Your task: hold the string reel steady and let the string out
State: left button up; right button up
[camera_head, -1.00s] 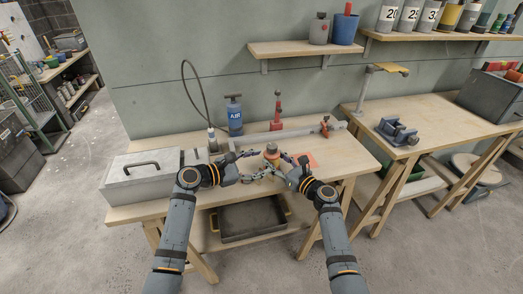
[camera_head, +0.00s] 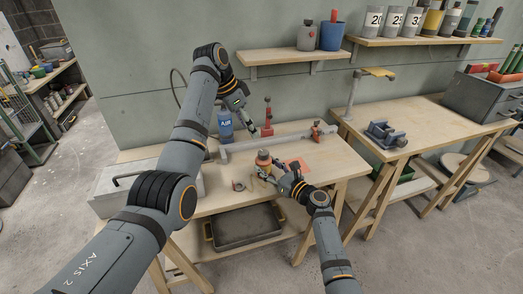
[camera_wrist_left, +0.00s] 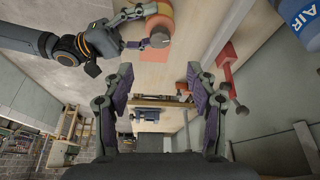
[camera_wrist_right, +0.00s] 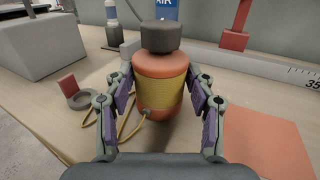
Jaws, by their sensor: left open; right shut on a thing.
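The string reel (camera_wrist_right: 160,90) is an orange cylinder with a yellow wound band and a dark cap, upright on the bench. It also shows in the head view (camera_head: 263,158). My right gripper (camera_wrist_right: 162,88) is shut on it, one finger on each side. Yellow string (camera_wrist_right: 127,128) comes out low on the reel's front and curves left in a loose loop. My left gripper (camera_head: 257,131) is raised above the bench, behind the reel. In the left wrist view it (camera_wrist_left: 160,74) is open, with nothing between its fingers. The string's far end is not clear.
A small grey ring with a red tab (camera_wrist_right: 80,98) lies left of the reel. An orange sheet (camera_wrist_right: 262,145) lies to the right. A long grey rail (camera_head: 265,139), a blue AIR bottle (camera_head: 225,126) and a red stand (camera_head: 267,115) are behind. A grey box (camera_wrist_right: 40,42) stands left.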

aim_at(263, 152)
pick_arm(q)
jog(key=x, duration=1.2)
jog(key=shift+a, duration=0.1)
jog(key=shift+c, duration=0.3)
jog(key=c, duration=1.1)
jog(key=n+t+y, duration=0.1)
jog(key=n, duration=0.2)
jog(key=shift+s+n, duration=0.1)
jog(key=shift+n, duration=0.2)
jog(key=shift+n+t+y, duration=0.5)
jog(key=shift+n+y, duration=0.1)
jog(key=shift+n, duration=1.2)
